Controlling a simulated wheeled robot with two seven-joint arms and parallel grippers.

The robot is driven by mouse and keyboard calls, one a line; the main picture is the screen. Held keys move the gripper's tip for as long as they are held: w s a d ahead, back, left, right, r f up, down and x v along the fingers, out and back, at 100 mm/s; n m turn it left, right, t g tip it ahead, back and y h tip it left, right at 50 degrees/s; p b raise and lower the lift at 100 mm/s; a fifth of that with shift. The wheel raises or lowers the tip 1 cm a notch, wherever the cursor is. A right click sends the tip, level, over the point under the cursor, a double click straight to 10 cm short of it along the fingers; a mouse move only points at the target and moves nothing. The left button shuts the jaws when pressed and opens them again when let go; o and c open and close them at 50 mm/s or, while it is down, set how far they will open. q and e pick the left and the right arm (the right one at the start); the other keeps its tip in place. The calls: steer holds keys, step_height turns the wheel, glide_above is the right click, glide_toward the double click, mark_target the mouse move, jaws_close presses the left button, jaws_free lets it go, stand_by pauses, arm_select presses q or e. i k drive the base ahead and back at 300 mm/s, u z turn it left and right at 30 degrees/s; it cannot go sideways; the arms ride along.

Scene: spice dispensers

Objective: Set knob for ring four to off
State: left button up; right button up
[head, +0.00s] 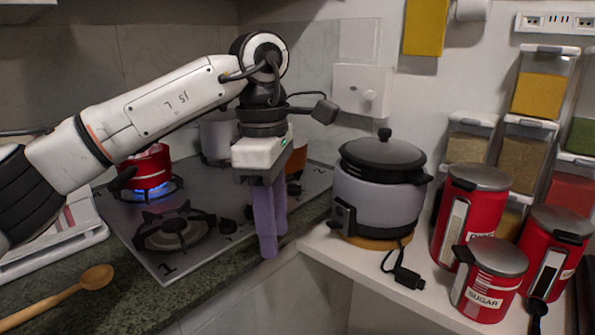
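The steel cooktop (150,225) is set in the counter, with a "1" printed at its near corner. I cannot read knob positions or a ring-four label. A blue flame (152,188) burns under a red pot (149,167) at the back left. The near-left burner (174,231) shows no flame. My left gripper (273,243) points down in front of the cooktop's knob edge, its purple fingers apart in depth and empty. My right gripper is out of view.
A rice cooker (380,192) stands on the white counter at right, beside red canisters (487,278). A wooden spoon (60,298) lies on the green counter. An orange pot (297,160) stands behind my gripper.

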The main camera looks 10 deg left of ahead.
mark_target(293, 190)
steer(key=i, duration=1.15)
